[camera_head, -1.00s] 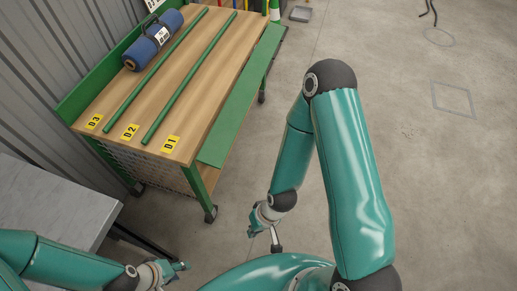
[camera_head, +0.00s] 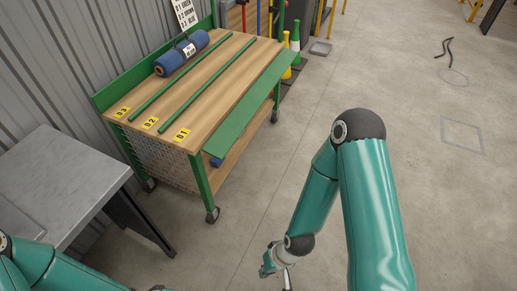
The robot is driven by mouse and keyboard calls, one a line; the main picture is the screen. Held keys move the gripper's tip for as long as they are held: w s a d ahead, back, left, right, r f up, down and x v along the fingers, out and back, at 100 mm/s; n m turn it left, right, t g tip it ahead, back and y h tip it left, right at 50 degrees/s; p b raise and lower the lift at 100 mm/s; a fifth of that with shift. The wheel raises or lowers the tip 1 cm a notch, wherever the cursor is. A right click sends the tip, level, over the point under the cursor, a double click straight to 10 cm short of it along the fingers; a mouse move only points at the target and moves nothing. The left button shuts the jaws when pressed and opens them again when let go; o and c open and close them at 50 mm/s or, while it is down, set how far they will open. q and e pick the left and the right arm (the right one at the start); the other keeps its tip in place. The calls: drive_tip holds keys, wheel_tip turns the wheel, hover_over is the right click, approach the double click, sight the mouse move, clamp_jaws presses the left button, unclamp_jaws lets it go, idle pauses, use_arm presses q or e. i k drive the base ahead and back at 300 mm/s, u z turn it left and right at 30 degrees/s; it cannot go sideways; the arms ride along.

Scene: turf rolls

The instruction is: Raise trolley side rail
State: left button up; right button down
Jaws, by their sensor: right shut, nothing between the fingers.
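The trolley (camera_head: 195,145) has a wooden top and a green frame on castors, and stands at the upper left. Its side rail (camera_head: 250,103) looks like a long flat green panel along the right edge, lying about level with the top or slightly below it; its exact tilt is hard to tell. A raised green panel runs along the opposite, wall side. My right gripper (camera_head: 278,266) is shut and empty, low in the picture, in front of the trolley and apart from it. Of my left gripper (camera_head: 160,288), only a sliver shows at the bottom edge; its fingers are hidden.
Green dividers and yellow tags D1, D2, D3 mark lanes. A grey table (camera_head: 62,185) stands at left, near the trolley. Bottles (camera_head: 290,58) stand beyond it.

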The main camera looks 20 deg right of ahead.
sight(218, 146)
drive_tip(key=u, duration=0.2)
drive_tip(key=i, duration=0.9)
drive_tip(key=z, duration=0.1)
